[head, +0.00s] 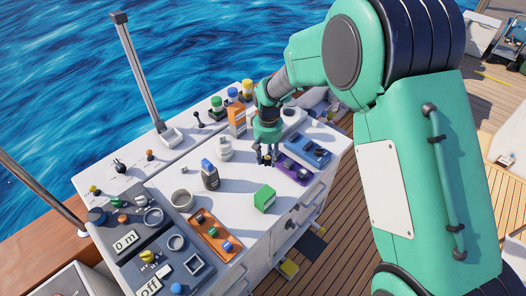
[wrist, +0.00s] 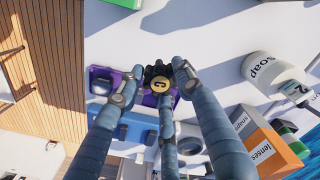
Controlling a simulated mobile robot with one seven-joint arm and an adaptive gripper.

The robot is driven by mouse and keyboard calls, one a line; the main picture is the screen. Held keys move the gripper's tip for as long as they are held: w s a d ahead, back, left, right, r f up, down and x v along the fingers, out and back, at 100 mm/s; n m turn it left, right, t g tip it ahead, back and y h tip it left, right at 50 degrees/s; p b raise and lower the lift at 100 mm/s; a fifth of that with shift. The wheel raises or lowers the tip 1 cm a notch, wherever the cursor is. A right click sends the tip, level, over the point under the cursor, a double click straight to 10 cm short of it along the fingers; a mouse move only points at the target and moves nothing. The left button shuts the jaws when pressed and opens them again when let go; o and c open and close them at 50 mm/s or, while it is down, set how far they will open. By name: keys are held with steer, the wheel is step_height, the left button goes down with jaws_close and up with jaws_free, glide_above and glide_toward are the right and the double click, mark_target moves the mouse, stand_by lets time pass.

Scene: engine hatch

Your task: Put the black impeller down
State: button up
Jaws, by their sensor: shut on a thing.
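The black impeller (wrist: 156,71), with a round brass-coloured hub, shows in the wrist view between the fingertips of my gripper (wrist: 153,84). My gripper is shut on it. In the head view my gripper (head: 267,157) points down over the white counter, left of the purple tray. The impeller is too small there to make out clearly. In the wrist view the purple tray (wrist: 134,77) lies behind the fingers and the impeller. I cannot tell how far above the surface the impeller is.
On the counter (head: 252,178) stand a green box (head: 265,198), a dark bottle (head: 210,175), a white soap bottle (head: 224,148) and an orange lenses box (head: 237,121). The purple tray (head: 293,169) and a blue tray (head: 308,150) lie to the right. Bare counter lies between the green box and the bottles.

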mark_target(269, 159)
steer(key=shift+w+p, duration=0.15)
steer(key=shift+p, duration=0.45)
steer(key=w+f+p, duration=0.1)
steer(key=p, duration=0.3)
steer(key=shift+d+f+m, duration=0.1)
steer(key=shift+d+m, duration=0.05)
steer(key=shift+m, duration=0.15)
steer(key=f+p, duration=0.1)
steer(key=p, duration=0.3)
steer(key=shift+w+d+f+m, duration=0.2)
steer(key=shift+f+m, duration=0.1)
steer(key=shift+f, duration=0.05)
steer(key=shift+d+f+p, duration=0.2)
steer(key=shift+f+p, duration=0.65)
steer(key=shift+p, duration=0.6)
steer(key=shift+w, duration=0.1)
steer(key=w+a, duration=0.1)
steer(key=w, duration=0.4)
steer(key=w+a+f+p, duration=0.1)
steer(key=w, duration=0.4)
steer(key=w+a, duration=0.1)
steer(key=w, duration=0.4)
steer(key=shift+w+a+f+p, duration=0.2)
steer(key=shift+a+f+p, duration=0.05)
steer(key=shift+a+p, duration=0.1)
steer(key=shift+f, duration=0.1)
